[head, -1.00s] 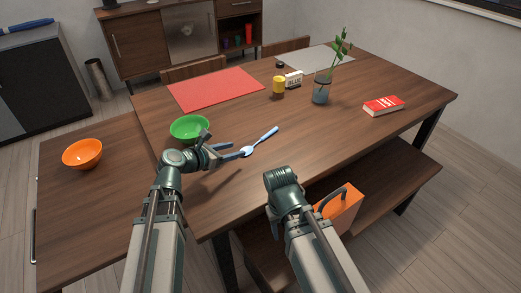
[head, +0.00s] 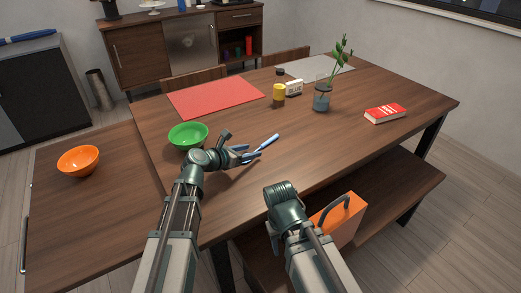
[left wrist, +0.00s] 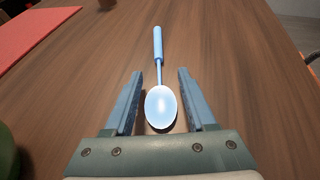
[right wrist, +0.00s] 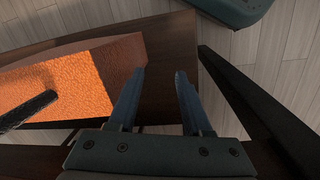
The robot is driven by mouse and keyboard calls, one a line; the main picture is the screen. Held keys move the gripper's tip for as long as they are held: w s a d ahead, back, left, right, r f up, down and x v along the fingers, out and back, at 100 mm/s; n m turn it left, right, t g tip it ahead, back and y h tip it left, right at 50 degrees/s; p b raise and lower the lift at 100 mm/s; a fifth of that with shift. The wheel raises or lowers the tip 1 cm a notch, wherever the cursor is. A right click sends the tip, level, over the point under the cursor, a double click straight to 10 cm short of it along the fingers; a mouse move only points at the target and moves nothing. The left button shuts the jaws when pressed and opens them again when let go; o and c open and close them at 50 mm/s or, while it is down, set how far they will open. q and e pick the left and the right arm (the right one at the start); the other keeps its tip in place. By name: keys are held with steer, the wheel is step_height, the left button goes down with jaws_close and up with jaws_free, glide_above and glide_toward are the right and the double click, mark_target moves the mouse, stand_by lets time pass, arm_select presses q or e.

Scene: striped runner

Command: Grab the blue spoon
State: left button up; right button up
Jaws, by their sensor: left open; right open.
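The blue spoon (head: 266,143) lies on the wooden table, its handle pointing to the far right in the head view. My left gripper (head: 253,154) is open at the spoon's bowl end. In the left wrist view the spoon (left wrist: 160,106) has its pale bowl between the two open fingers (left wrist: 159,100), touching neither clearly, with the handle reaching away beyond the fingertips. In the head view the left fingers partly hide the bowl. My right gripper shows in the right wrist view (right wrist: 158,85), open and empty above the bench side; in the head view its fingers are hidden.
A green bowl (head: 187,136) stands just left of my left gripper. An orange bowl (head: 79,160) is farther left.

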mark_target(261, 145)
arm_select(q)
steer(key=x, duration=0.2)
steer(key=r+b+x, duration=0.1)
steer(key=x, duration=0.2)
steer(key=shift+w+d+f, duration=0.1)
steer(key=shift+w+d, duration=0.05)
steer(key=shift+w, duration=0.2)
jaws_close()
